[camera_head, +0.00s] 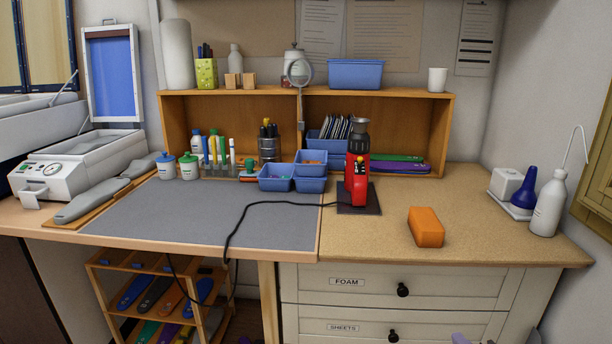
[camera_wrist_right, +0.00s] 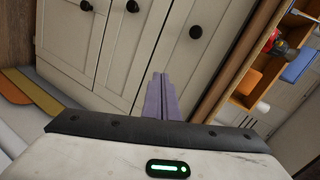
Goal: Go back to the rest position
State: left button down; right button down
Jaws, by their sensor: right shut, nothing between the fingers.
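My right gripper (camera_head: 460,339) shows only as small purple fingertips at the bottom edge of the head view, in front of the drawers. In the right wrist view its two purple fingers (camera_wrist_right: 161,97) lie together, shut with nothing between them. My left gripper cannot be made out in the head view.
The workbench holds a grey mat (camera_head: 200,213), a red device (camera_head: 357,180) with a black cable, an orange block (camera_head: 426,227) and bottles (camera_head: 549,204) at right. Blue bins (camera_head: 276,178) stand behind the mat. Drawers (camera_head: 400,284) front the right side. The right counter is mostly clear.

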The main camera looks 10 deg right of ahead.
jog(key=s+a+f+n+g+y, duration=0.2)
jog(key=s+a+f+n, duration=0.5)
jog(key=s+a+n, duration=0.2)
jog(key=s+a+f+n+g+y, duration=0.2)
jog(key=s+a+f+n, duration=0.5)
jog(key=s, duration=1)
jog(key=a+n+g, duration=0.1)
jog(key=a+n, duration=0.2)
jog(key=a, duration=0.3)
jog(key=shift+a+y, duration=0.3)
jog(key=shift+a, duration=0.1)
jog(key=shift+s, duration=0.1)
